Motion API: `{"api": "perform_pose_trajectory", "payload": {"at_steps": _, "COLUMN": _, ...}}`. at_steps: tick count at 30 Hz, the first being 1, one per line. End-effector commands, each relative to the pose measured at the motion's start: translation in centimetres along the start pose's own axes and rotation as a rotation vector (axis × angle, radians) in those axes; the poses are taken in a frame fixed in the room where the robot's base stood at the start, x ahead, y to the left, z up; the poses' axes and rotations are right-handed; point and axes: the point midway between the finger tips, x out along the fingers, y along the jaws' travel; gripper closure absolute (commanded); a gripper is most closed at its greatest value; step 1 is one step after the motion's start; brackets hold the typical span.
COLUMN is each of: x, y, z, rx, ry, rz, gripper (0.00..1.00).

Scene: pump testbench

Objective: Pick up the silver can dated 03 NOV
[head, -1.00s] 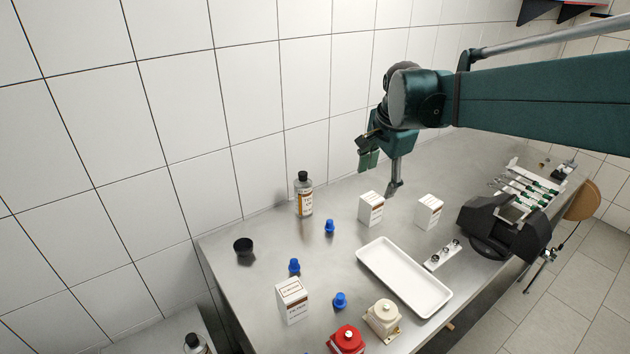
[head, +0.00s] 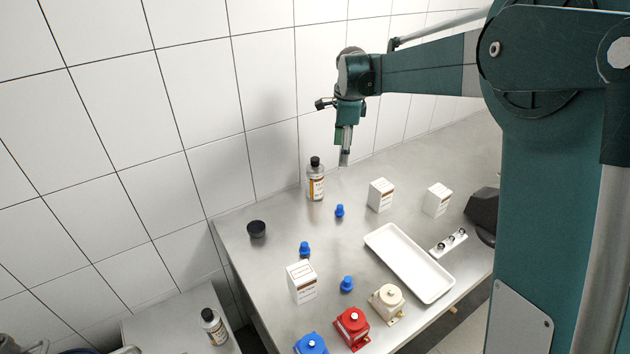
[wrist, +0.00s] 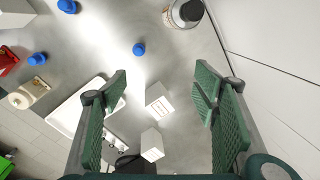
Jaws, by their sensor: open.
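I cannot make out a silver can or a 03 NOV date in either view. My gripper (head: 344,152) is above the back of the steel bench, near the amber-labelled bottle (head: 316,181). In the wrist view my gripper (wrist: 162,85) is open, its two green ribbed fingers wide apart with nothing between their tips. White boxes (wrist: 159,98) show below and between the fingers, apart from them.
The bench (head: 275,215) holds white cartons (head: 301,281), small blue caps (head: 347,284), a black cup (head: 257,229), a white tray (head: 387,262), and red (head: 352,327), cream (head: 387,303) and blue (head: 311,344) pumps. Another bottle (head: 213,327) stands on a lower surface at left.

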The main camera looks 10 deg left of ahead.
Motion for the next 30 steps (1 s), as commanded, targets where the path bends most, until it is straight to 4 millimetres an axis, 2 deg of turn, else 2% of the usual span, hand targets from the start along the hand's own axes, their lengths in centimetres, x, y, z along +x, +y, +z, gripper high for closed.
{"api": "perform_pose_trajectory", "payload": {"at_steps": 9, "x": 3.5, "y": -3.6, "z": 4.5, "rx": 0.144, "ry": 0.012, "rz": 0.052, "gripper": 0.40}}
{"api": "perform_pose_trajectory", "payload": {"at_steps": 18, "x": 6.7, "y": -5.6, "z": 8.2, "rx": 0.263, "ry": 0.030, "rz": 0.092, "gripper": 0.40}}
{"api": "perform_pose_trajectory", "payload": {"at_steps": 24, "x": 7.8, "y": -6.1, "z": 9.3, "rx": 0.300, "ry": 0.037, "rz": 0.103, "gripper": 0.40}}
{"api": "perform_pose_trajectory", "payload": {"at_steps": 30, "x": 8.0, "y": -6.1, "z": 9.4, "rx": 0.306, "ry": 0.038, "rz": 0.105, "gripper": 0.40}}
